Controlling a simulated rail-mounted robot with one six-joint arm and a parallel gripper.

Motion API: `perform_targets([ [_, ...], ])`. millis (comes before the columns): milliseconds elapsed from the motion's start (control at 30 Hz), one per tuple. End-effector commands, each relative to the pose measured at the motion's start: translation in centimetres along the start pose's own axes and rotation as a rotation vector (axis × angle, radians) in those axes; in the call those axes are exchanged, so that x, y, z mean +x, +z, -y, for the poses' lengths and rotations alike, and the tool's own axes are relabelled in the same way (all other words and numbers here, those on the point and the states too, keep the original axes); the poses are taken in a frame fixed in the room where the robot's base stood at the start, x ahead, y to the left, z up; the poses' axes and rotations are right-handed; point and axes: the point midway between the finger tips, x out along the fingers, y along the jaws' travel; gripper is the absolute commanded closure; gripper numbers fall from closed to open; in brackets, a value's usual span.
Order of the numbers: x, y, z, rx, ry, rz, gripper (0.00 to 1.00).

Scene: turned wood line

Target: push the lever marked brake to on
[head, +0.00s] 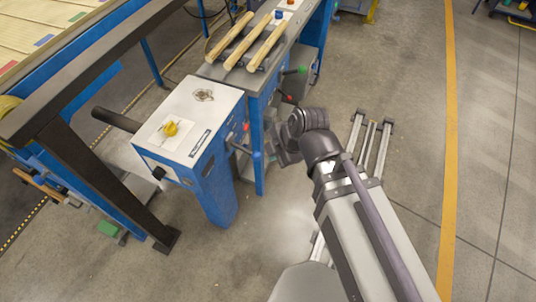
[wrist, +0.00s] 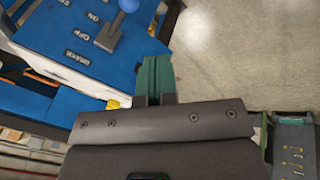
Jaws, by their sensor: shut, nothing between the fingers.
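The brake lever (wrist: 116,28) has a blue ball knob and rises from a dark base on a blue panel (wrist: 62,22) in the wrist view. Labels ON, OFF and BRAKE lie to its left. The knob is near the top edge; I cannot tell for certain which label the lever is set at. My gripper (wrist: 156,68) is shut and empty, its green fingertips right of and below the lever in the picture, apart from it. In the head view my gripper (head: 281,150) is dark and close to the blue machine's right side, partly hidden by my wrist.
Turned wooden pieces (head: 255,45) lie on the rack behind.

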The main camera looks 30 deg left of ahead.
Motion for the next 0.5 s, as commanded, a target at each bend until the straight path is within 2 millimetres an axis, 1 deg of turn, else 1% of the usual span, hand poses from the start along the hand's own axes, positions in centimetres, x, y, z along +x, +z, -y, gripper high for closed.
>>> perform_targets([
  [33,0.9,0.1,0.1,0.000,0.000,0.000,1.00],
  [167,3.2,0.2,0.2,0.000,0.000,0.000,1.00],
  [500,10.8,0.3,0.3,0.001,-0.001,-0.001,1.00],
])
